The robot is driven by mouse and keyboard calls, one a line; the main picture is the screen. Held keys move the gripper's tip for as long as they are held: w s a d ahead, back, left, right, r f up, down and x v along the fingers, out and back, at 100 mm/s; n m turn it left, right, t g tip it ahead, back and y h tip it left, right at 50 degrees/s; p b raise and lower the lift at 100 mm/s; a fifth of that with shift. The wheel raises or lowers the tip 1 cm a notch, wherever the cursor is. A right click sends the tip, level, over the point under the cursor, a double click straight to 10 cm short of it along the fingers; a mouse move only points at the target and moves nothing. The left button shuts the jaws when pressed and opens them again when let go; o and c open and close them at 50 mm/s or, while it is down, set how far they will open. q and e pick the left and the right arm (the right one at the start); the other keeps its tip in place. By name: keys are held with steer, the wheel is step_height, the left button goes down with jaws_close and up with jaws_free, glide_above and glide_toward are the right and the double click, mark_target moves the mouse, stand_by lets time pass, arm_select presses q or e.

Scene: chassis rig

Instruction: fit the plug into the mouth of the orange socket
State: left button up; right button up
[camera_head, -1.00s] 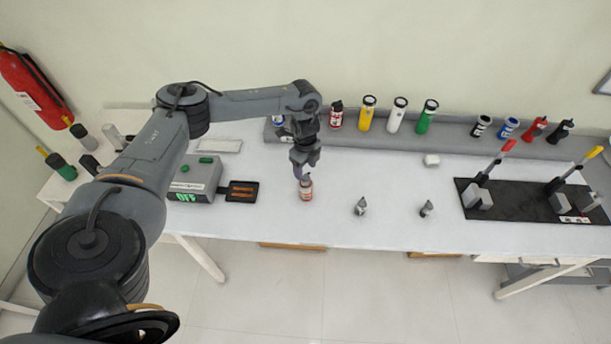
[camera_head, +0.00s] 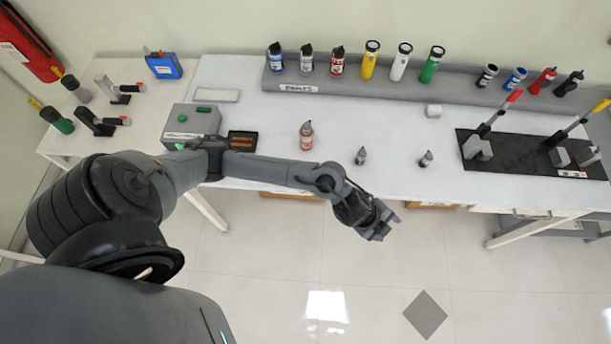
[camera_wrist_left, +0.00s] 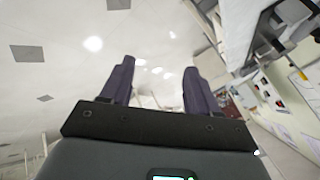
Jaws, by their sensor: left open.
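An orange-and-white upright piece (camera_head: 306,137), apparently the orange socket, stands on the white table. A grey pointed piece (camera_head: 308,126), apparently a plug, is on its top; I cannot tell how deeply it sits. Two similar small grey pointed pieces stand on the table to the right, one nearer (camera_head: 361,157) and one farther along (camera_head: 426,160). My left gripper (camera_head: 383,228) is open and empty, out past the table's front edge, right of the orange piece. Its spread fingers also show in the left wrist view (camera_wrist_left: 160,75), with nothing between them. My right gripper is not in view.
A grey control box (camera_head: 190,122) and a black tray with orange strips (camera_head: 242,141) are left of the orange piece. A grey shelf (camera_head: 455,93) with bottles and cylinders runs along the back. A black mat with lever clamps (camera_head: 520,150) lies right. A white block (camera_head: 434,111) stands mid-table.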

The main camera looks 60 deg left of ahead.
arm_select(q)
steer(key=s+r+n+t+y, duration=0.1)
steer(key=s+r+n+y, duration=0.1)
steer(key=s+r+n, duration=0.35)
steer(key=s+a+f+n+g+y, duration=0.1)
steer(key=s+a+n+g, duration=0.2)
steer(key=s+a+n, duration=0.6)
steer(key=s+a, duration=0.1)
steer(key=s, duration=0.3)
steer(key=shift+s+a+f+g+y, duration=0.15)
steer(key=shift+s+g+y, duration=0.15)
steer(key=shift+y, duration=0.1)
step_height(320, 180, up, 13)
steer(key=p, duration=1.3)
